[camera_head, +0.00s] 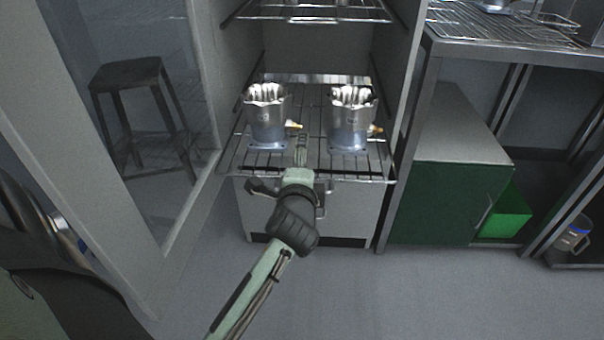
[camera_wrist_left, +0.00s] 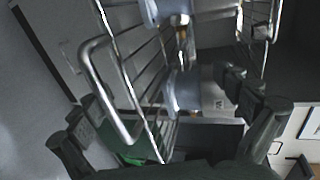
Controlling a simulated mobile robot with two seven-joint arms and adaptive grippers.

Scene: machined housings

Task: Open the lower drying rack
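The lower drying rack (camera_head: 230,160) is a wire shelf in the open cabinet. Two metal housings stand upright on it, the left one (camera_head: 267,120) and the right one (camera_head: 350,125). My left gripper (camera_head: 299,160) is at the middle of the rack's front edge. My right gripper is out of view.
An upper rack (camera_head: 310,13) hangs above. The glass door (camera_head: 150,130) stands open at the left, with a stool (camera_head: 130,78) seen through it. A green-fronted cabinet (camera_head: 450,195) and a metal table (camera_head: 432,55) are at the right. The floor (camera_head: 400,295) in front is clear.

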